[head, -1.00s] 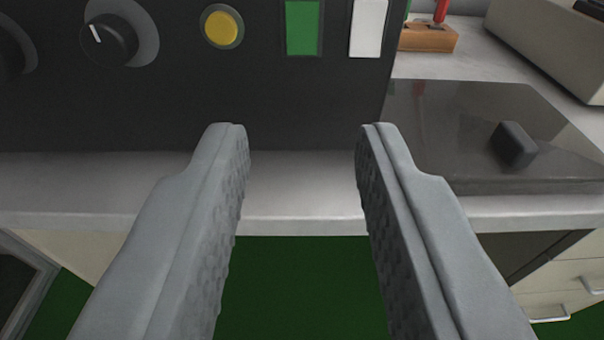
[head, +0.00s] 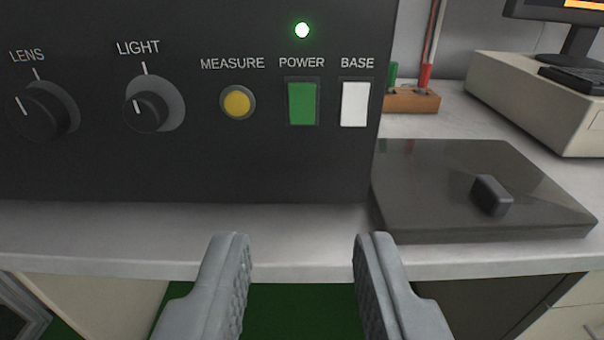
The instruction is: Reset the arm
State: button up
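My gripper (head: 301,238) is open and empty in the lower middle of the head view. Its two grey fingers stand wide apart in front of the bench edge, with nothing between them. Ahead of it is a black control panel (head: 200,175). The panel carries a LENS knob (head: 42,110), a LIGHT knob (head: 150,105), a yellow MEASURE button (head: 237,103), a green POWER switch (head: 303,103) and a white BASE switch (head: 355,104). A green lamp (head: 302,30) glows above POWER. The fingers appear apart from the panel.
A dark flat plate with a black handle (head: 490,195) lies on the pale bench (head: 130,250) at right. Behind it are a wooden block (head: 411,101) with red and green plugs, and a beige computer (head: 540,100) with a monitor. The green floor (head: 300,315) shows below.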

jog(key=s+r+t, duration=0.1)
jog(key=s+r, duration=1.9)
jog(key=shift+s, duration=0.2)
jog(key=shift+f, duration=0.1)
dwell(1.0)
